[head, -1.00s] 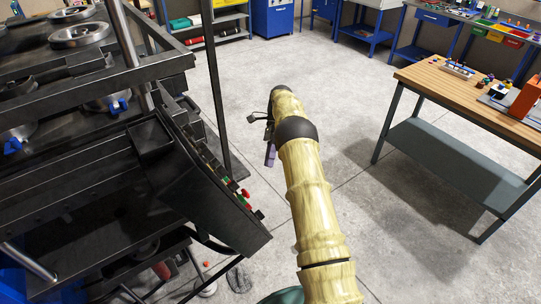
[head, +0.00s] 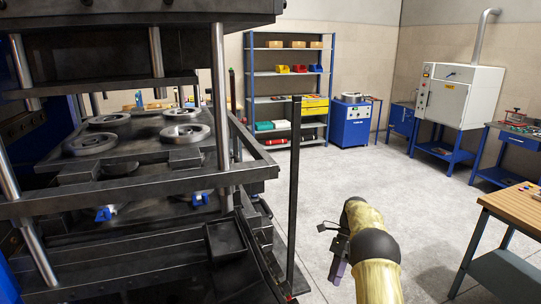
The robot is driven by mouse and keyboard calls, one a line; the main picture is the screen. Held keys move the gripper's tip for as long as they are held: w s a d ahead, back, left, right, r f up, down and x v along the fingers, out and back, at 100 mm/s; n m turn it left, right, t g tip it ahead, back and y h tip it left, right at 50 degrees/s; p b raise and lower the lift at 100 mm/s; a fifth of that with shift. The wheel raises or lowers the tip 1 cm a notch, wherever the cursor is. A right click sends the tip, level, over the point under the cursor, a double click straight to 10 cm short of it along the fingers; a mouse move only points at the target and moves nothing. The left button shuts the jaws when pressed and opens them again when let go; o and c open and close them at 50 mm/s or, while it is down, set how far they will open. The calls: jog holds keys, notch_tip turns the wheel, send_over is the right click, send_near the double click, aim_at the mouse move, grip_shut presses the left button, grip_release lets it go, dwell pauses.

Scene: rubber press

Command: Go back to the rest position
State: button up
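My arm (head: 373,246) rises from the bottom of the head view, right of the press, and reaches out over the bare floor. My gripper (head: 337,262) is at its far end, small and dark, partly hidden by the arm. I cannot tell whether its fingers are open or shut, and no held object can be made out. The large black press (head: 150,178) with its round metal moulds (head: 186,134) fills the left side. My gripper is clear of it, to its right.
A thin dark post (head: 294,195) stands at the press's right side. A wooden-topped table (head: 519,200) is at the lower right. Shelves (head: 289,94), a blue cabinet (head: 351,124) and a white oven (head: 460,93) stand at the back. The floor (head: 400,185) between is free.

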jog(key=s+a+r+n+t+h, duration=0.2)
jog(key=s+r+n+t, duration=0.1)
jog(key=s+n, duration=0.6)
jog(key=s+a+r+n+t+h, duration=0.2)
jog(key=s+n+t, duration=0.4)
jog(key=s, duration=1)
jog(key=a+r+n, duration=0.1)
jog(key=n, duration=0.2)
jog(key=shift+s+a, duration=0.25)
jog(key=shift+s, duration=0.1)
jog(key=shift+w, duration=0.1)
